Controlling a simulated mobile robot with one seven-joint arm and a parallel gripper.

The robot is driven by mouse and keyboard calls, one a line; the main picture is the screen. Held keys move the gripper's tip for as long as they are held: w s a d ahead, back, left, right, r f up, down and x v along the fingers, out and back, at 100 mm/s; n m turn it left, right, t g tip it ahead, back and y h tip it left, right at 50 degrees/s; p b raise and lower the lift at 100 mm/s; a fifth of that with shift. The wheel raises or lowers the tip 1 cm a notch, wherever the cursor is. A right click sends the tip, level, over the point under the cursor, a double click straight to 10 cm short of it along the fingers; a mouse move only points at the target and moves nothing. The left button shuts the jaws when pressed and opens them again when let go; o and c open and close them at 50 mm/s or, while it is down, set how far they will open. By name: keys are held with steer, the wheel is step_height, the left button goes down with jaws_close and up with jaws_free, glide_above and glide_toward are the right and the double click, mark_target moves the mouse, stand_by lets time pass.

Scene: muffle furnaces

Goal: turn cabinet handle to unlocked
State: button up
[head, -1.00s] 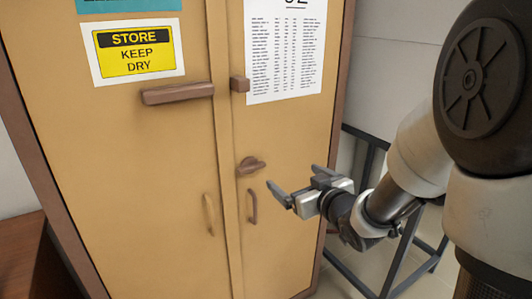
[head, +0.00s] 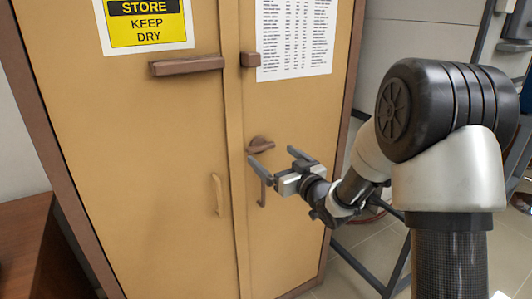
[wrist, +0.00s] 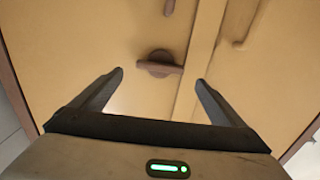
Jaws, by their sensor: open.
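The tan cabinet (head: 150,170) has two closed doors. A brown turn handle (head: 261,144) sits on the right door near the seam. In the wrist view the turn handle (wrist: 160,64) shows a round base with a bar lying roughly level, its end reaching toward the seam between the doors. My gripper (head: 273,159) is open and empty in front of the right door, pointing at the handle. In the wrist view the handle appears between and just beyond my fingertips (wrist: 159,76). I see no contact. One finger partly covers the area just below the handle in the head view.
A brown bar latch (head: 187,67) is on the left door, with a brown block (head: 250,59) across the seam. Pull handles sit on the left door (head: 217,195) and right door (head: 263,192). A brown wooden surface (head: 35,240) stands at the left. A dark frame stands at right.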

mark_target(263, 148)
steer(key=x, duration=0.5)
steer(key=shift+w+a, duration=0.1)
steer(key=c, duration=1)
steer(key=shift+c, duration=0.2)
